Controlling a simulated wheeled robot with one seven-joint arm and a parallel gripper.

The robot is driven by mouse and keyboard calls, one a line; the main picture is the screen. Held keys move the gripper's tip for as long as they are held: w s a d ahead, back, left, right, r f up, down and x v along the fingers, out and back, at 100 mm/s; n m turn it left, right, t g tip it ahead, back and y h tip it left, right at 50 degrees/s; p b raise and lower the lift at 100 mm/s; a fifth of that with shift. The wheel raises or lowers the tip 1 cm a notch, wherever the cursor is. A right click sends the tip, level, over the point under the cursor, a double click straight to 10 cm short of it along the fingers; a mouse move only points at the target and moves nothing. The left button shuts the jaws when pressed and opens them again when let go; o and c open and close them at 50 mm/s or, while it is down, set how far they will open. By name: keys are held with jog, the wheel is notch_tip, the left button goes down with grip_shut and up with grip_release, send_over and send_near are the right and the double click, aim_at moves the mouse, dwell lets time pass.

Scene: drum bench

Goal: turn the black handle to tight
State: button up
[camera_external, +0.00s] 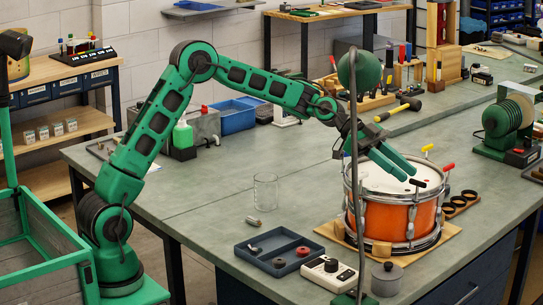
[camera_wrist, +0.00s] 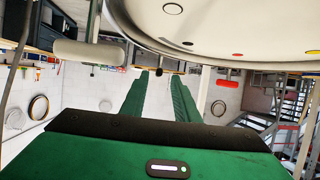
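The drum (camera_external: 385,218) has an orange shell, chrome fittings and a white head (camera_external: 372,178). It stands on a wooden board. The black handle (camera_external: 417,183) sticks up at its right front rim. A red handle (camera_external: 448,166) and a yellow handle (camera_external: 427,148) stand farther round the rim. My gripper (camera_external: 410,172) reaches down over the head from the left, its tips close to the black handle. In the wrist view its green fingers (camera_wrist: 162,75) are apart, with a small dark piece between their tips, probably the black handle. Contact cannot be made out. The red handle (camera_wrist: 228,84) shows at right.
A thin grey post (camera_external: 352,120) with a green head rises in front of my wrist. A dark tray (camera_external: 280,250), a white device (camera_external: 330,275) and a grey pot (camera_external: 386,279) lie before the drum. A glass (camera_external: 265,191) stands left. The bench's left middle is mostly clear.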

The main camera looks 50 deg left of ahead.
jog(key=v, duration=0.5)
jog(key=shift+w, duration=0.1)
dwell(0.4)
